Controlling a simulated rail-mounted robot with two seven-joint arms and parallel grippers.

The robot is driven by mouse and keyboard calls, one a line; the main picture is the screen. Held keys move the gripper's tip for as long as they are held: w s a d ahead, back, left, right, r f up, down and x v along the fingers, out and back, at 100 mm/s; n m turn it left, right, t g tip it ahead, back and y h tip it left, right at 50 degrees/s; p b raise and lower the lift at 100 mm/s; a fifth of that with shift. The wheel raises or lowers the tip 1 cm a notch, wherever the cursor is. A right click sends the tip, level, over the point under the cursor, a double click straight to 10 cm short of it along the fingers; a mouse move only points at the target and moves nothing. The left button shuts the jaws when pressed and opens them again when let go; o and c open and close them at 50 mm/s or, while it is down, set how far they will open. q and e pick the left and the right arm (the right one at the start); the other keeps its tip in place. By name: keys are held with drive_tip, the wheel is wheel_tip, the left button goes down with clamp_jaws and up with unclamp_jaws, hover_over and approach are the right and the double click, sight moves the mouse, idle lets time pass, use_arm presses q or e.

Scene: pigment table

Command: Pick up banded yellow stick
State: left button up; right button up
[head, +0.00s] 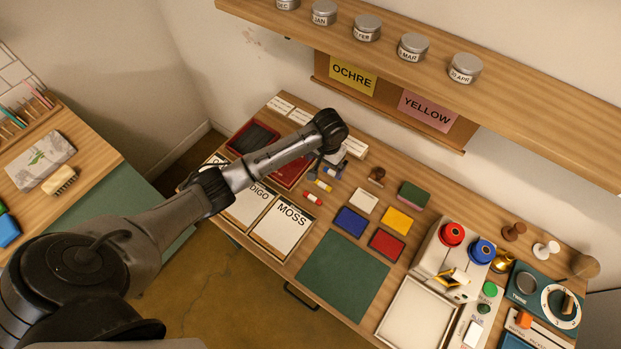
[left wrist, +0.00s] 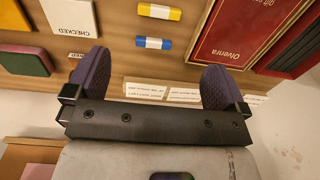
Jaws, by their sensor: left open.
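The banded yellow stick (head: 323,185) lies on the table between a blue stick and a red stick, in front of my left gripper (head: 326,158). It also shows at the top of the left wrist view, as a yellow stick with a white band (left wrist: 160,11). The blue stick (left wrist: 153,43), also white-banded, lies parallel to it, closer to my fingers. My left gripper (left wrist: 155,72) is open, its two purple pads wide apart with nothing between them. It is apart from the yellow stick. My right gripper is not in view.
A red stick (head: 313,198) lies just in front. A red box (left wrist: 240,28) is beside the sticks. White cards (left wrist: 165,92) lie at the back by the wall. Colored pads, including a blue one (head: 351,220), stand to the right. A shelf (head: 420,75) with tins overhangs the back.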

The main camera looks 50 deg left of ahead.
use_arm(q)
drive_tip(key=b, duration=0.1)
hover_over(324, 183)
wheel_tip(324, 183, down, 6)
drive_tip(key=shift+f, duration=0.9)
drive_tip(key=shift+f+b, duration=0.7)
drive_tip(key=shift+f, duration=1.9)
drive_tip(key=c, duration=0.9)
